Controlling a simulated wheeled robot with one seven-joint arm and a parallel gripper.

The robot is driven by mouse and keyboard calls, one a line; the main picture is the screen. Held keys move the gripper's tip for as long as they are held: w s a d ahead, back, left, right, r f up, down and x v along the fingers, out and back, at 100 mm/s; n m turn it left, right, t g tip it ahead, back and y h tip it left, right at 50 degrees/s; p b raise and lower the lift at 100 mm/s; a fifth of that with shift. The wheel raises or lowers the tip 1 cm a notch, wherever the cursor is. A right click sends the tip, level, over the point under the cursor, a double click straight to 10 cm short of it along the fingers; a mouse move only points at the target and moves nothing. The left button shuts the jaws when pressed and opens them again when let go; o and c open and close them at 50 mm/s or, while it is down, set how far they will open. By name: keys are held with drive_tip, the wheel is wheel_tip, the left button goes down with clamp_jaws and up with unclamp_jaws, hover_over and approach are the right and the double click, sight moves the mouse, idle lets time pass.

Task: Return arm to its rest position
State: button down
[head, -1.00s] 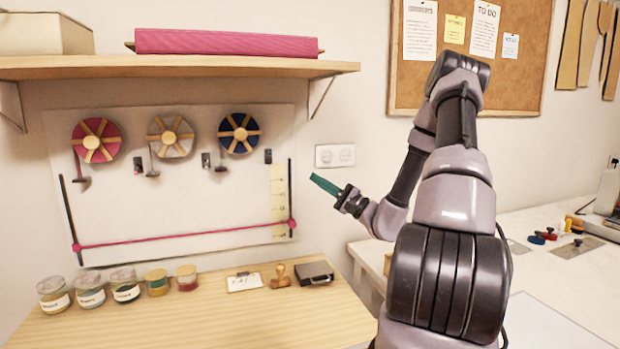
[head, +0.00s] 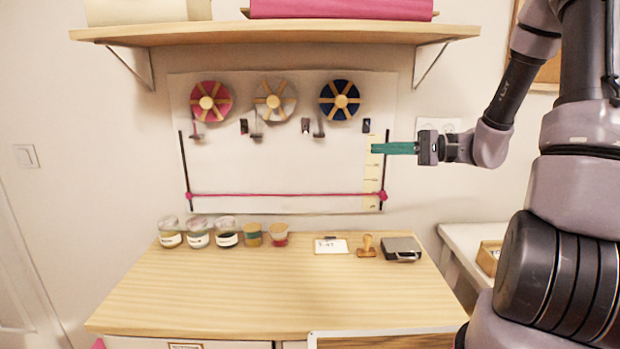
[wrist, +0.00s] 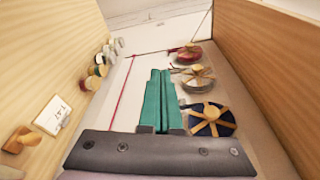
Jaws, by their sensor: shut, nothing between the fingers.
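My gripper (head: 394,148) has teal fingers and points left in the head view, in front of the right edge of the white wall panel (head: 290,150). In the wrist view the teal fingers (wrist: 158,100) lie together with nothing between them. The gripper touches nothing that I can see.
Pink, white and blue spools (head: 340,100) hang on the panel above a pink ribbon (head: 290,196). Several jars (head: 226,232), a small card (head: 331,246), a wooden stamp (head: 367,246) and a dark metal box (head: 402,248) line the table's back. The table's front is clear.

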drive_tip(key=s+r+n+g+h, duration=0.1)
drive_tip(key=s+n+g+h, duration=0.2)
drive_tip(key=s+h, duration=0.7)
drive_tip(key=s+d+r+m+t+h, duration=0.1)
drive_tip(key=s+d+r+t+h, duration=0.4)
drive_tip(key=r, duration=0.4)
drive_tip(key=shift+s+d+m+t, duration=0.4)
drive_tip(key=shift+s+d+t, duration=0.05)
drive_tip(key=shift+d+t, duration=0.6)
